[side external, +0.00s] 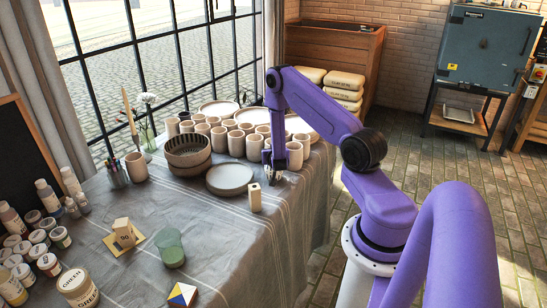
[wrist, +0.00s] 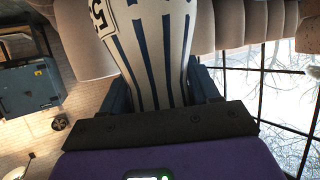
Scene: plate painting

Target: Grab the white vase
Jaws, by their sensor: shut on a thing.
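A white vase with dark blue vertical stripes (wrist: 155,50) fills the middle of the wrist view. A square label with dark marks sits on its upper left side. My gripper (wrist: 158,95) is shut on the vase, with a dark finger on each side of it. In the side external view my gripper (side external: 275,160) reaches down at the right end of the table, beside the rows of cups. There the vase is mostly hidden by my gripper, and I cannot tell whether it touches the table.
Pale cups (side external: 236,143) crowd close behind and beside my gripper. A dark ribbed bowl (side external: 188,150) is farther left. Paint jars (side external: 48,264) fill the front left. The table's right front is bare.

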